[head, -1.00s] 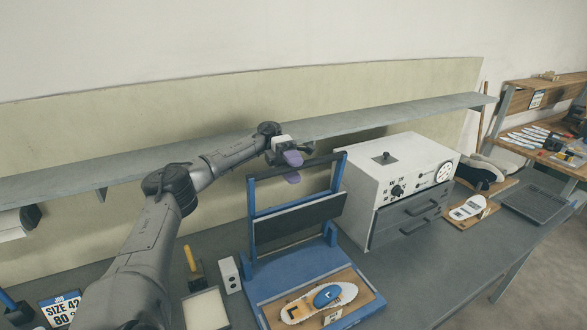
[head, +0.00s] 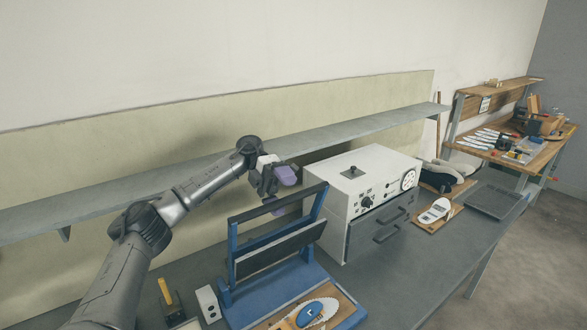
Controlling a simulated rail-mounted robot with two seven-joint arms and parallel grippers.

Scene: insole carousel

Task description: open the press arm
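The press (head: 228,272) is a blue frame on the grey bench, in the lower middle of the head view. Its press arm stands raised, leaning back, with a dark pressure plate (head: 275,250) and a black handle bar (head: 255,211) across the top. My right gripper is out of view.
A white and grey oven box (head: 382,168) with drawers stands right of the press. A grey shelf (head: 330,132) runs along the wall behind. A small white box (head: 208,303) and a yellow-handled tool (head: 165,292) stand left of the press. A dark tray (head: 492,202) lies far right.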

